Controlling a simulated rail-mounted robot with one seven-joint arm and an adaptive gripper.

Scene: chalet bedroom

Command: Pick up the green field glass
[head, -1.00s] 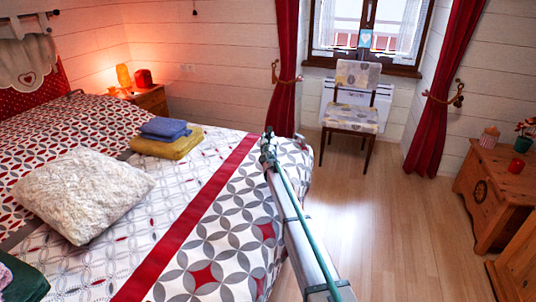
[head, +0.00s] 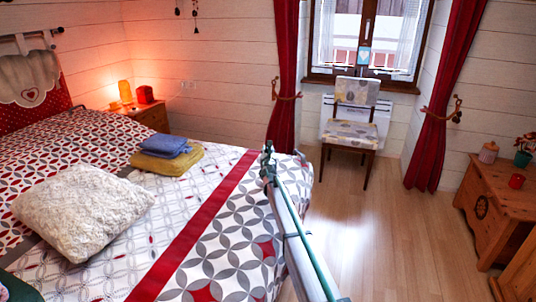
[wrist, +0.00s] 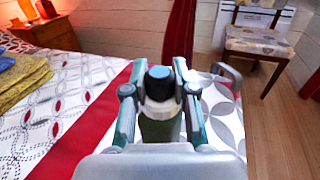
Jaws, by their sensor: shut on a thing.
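My gripper (wrist: 160,108) is shut on the green field glass (wrist: 160,128), which stands between the two fingers in the wrist view. The glass has a green body, a pale collar and a dark cap with a blue top. Its lower part is hidden behind my gripper's housing. In the head view my gripper (head: 267,153) is at the far end of my arm, over the bed's right side. The glass is too small to make out clearly there.
The bed (head: 225,235) carries a white cushion (head: 82,203) and folded blue and yellow towels (head: 167,153). A chair (head: 352,128) stands by the window. A wooden chest (head: 490,205) is at the right. The floor between bed and chest (head: 400,240) is clear.

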